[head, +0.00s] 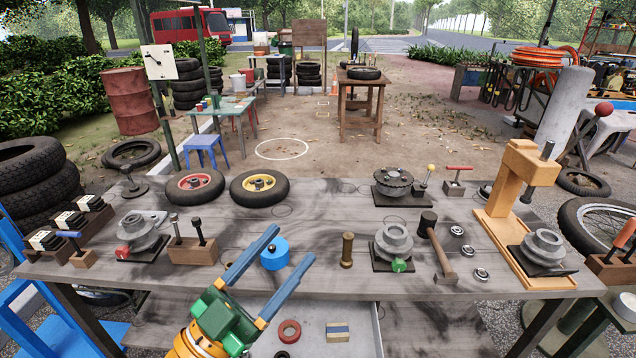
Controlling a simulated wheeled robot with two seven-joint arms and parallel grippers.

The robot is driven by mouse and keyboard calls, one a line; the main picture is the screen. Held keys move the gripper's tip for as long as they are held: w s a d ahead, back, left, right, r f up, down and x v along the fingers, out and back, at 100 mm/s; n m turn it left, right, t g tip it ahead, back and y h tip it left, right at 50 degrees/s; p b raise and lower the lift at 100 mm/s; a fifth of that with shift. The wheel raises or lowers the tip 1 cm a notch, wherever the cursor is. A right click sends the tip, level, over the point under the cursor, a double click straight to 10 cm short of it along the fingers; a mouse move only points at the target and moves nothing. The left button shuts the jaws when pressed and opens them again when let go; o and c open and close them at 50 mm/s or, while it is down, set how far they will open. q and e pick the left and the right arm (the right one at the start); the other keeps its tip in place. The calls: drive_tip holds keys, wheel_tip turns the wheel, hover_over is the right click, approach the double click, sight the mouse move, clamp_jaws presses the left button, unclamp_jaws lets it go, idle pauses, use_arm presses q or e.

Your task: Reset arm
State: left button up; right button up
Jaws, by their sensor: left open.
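My left gripper (290,244) reaches in from the bottom middle over the front of the workbench (330,220). Its two blue fingers are spread wide and point up and to the right. I see no contact with the fingers and cannot tell the height gap. My right gripper is not in view.
Two small wheels (258,187) lie at the back of the bench. A wooden block with tools (192,250) stands left, a wooden cylinder (347,250) and a mallet (438,247) right. An orange press stand (510,205) rises at the right.

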use_arm(q)
drive_tip(key=w+a+f+n+t+y, duration=0.45)
drive_tip(key=a+n+y, duration=0.4)
drive_tip(key=y, duration=0.25)
drive_tip(key=s+a+f+n+g+y, duration=0.2)
drive_tip(key=a+f+g+y, duration=0.1)
drive_tip(key=f, duration=0.4)
drive_tip(key=s+a+f+n+g+y, duration=0.2)
drive_tip(key=a+f+n+g+y, duration=0.15)
drive_tip(key=f, duration=0.35)
drive_tip(key=s+d+f+m+g+h, duration=0.2)
drive_tip(key=s+d+f+m+g, duration=0.15)
drive_tip(key=s+f+g, duration=1.2)
drive_tip(key=s+f+t+b, duration=0.1)
drive_tip(key=s+f+t, duration=0.3)
drive_tip(key=f, duration=1.3)
drive_tip(key=s+a+f+g, duration=0.2)
drive_tip(key=s+f, duration=0.8)
drive_tip(key=s, duration=0.2)
drive_tip(key=shift+a+y+b, duration=0.25)
drive_tip(key=shift+y+b, duration=0.1)
drive_tip(key=shift+b, duration=0.1)
